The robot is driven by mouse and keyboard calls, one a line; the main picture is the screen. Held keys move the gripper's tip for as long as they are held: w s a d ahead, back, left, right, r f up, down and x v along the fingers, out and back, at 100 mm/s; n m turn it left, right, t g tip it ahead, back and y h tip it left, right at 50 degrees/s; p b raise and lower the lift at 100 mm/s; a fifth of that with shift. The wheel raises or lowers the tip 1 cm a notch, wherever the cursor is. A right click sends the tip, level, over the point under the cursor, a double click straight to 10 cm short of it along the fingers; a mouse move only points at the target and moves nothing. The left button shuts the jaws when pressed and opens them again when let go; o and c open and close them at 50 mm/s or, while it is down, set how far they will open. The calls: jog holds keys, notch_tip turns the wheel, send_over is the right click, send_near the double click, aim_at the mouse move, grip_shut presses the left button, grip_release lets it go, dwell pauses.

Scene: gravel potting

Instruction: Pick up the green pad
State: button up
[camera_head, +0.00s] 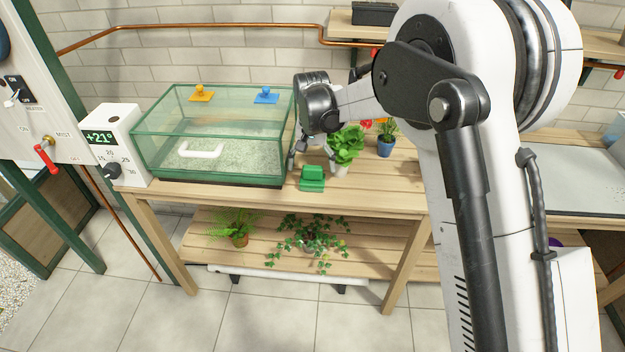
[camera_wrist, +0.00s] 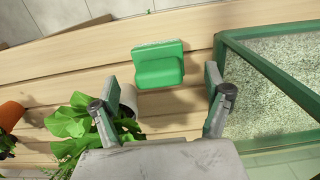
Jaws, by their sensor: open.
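The green pad (camera_head: 312,179) is a small block with a raised grip. It lies on the wooden bench in front of the leafy potted plant and right of the glass tank. In the wrist view the green pad (camera_wrist: 158,66) is beyond the fingertips, roughly centred between them. My gripper (camera_head: 311,160) hangs above and behind the pad, beside the tank's right end. In the wrist view my gripper (camera_wrist: 162,82) has its two fingers spread wide, with nothing between them.
A leafy plant (camera_head: 345,148) in a white pot stands close to the other finger. A blue pot (camera_head: 385,147) stands further right. The bench front is clear.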

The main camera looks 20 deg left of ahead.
aim_at(312, 177)
notch_tip(312, 177, down, 5)
jog(key=shift+w+d+f, duration=0.1)
jog(key=shift+c, duration=0.2)
jog(key=c, duration=1.2)
jog(key=shift+c, duration=0.2)
notch_tip(312, 177, up, 10)
jog(key=shift+r, duration=0.15)
